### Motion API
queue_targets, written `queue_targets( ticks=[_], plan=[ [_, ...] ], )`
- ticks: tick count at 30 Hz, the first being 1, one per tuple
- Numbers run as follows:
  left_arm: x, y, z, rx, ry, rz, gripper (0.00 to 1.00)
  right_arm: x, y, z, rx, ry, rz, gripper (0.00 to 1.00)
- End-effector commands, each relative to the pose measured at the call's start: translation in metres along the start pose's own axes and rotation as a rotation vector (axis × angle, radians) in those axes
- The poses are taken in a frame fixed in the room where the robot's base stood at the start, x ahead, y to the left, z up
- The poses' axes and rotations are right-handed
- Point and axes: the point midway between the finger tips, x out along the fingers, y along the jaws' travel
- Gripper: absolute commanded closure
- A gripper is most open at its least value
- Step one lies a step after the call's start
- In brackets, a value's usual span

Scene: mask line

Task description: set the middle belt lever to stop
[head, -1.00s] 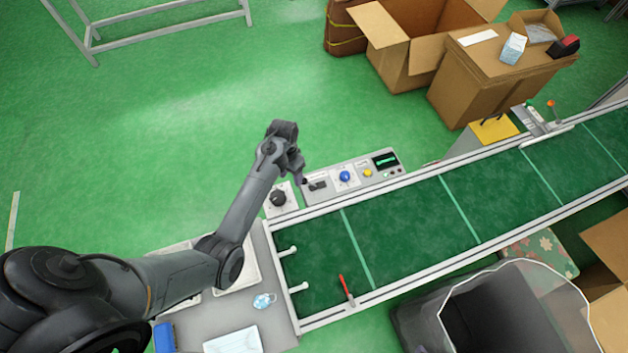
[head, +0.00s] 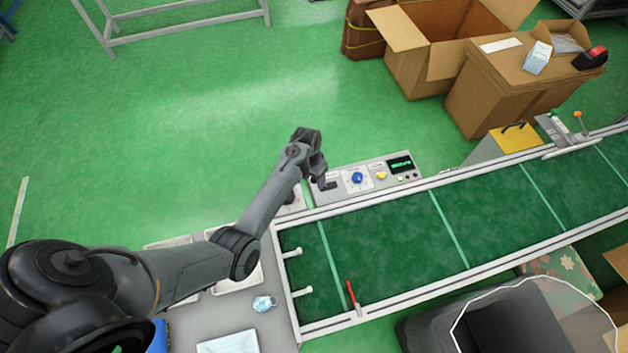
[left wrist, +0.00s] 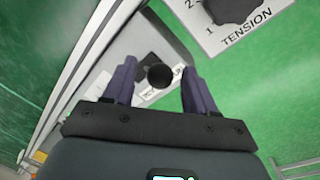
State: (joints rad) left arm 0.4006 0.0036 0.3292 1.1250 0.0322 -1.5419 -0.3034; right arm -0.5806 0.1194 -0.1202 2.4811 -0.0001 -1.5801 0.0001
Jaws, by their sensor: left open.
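A lever with a round black knob (left wrist: 160,76) stands on the grey control panel (head: 345,190) behind the left end of the belt. In the left wrist view the knob lies between my two open fingers, with no clear grip on it. My left gripper (head: 318,172) is over the panel's left part in the head view, and its fingers also show in the left wrist view (left wrist: 160,90). The lever's label is mostly covered, so its setting cannot be read. My right gripper is not in view.
A TENSION dial (left wrist: 235,8) is on a separate plate beside the panel. A blue knob (head: 357,178) and a yellow button (head: 382,175) sit right of the lever.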

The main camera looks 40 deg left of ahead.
Motion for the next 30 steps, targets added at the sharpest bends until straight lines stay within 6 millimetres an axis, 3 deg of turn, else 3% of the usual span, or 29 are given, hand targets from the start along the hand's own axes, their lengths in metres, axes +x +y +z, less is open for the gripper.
queue_targets(
  ticks=[4, 14, 25, 30],
  plan=[
    [0.0099, 0.0001, -0.0002, 0.000, 0.001, 0.000, 0.44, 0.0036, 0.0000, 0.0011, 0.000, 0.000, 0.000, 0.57],
    [0.0118, 0.0001, -0.0002, 0.000, 0.001, 0.000, 0.44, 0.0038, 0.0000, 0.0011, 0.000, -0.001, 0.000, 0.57],
    [0.0118, 0.0001, -0.0001, 0.000, 0.001, 0.000, 0.97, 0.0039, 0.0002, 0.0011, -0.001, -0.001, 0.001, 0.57],
    [0.0118, 0.0001, 0.0000, 0.000, 0.001, 0.000, 1.00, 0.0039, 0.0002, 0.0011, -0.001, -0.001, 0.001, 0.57]
  ],
)
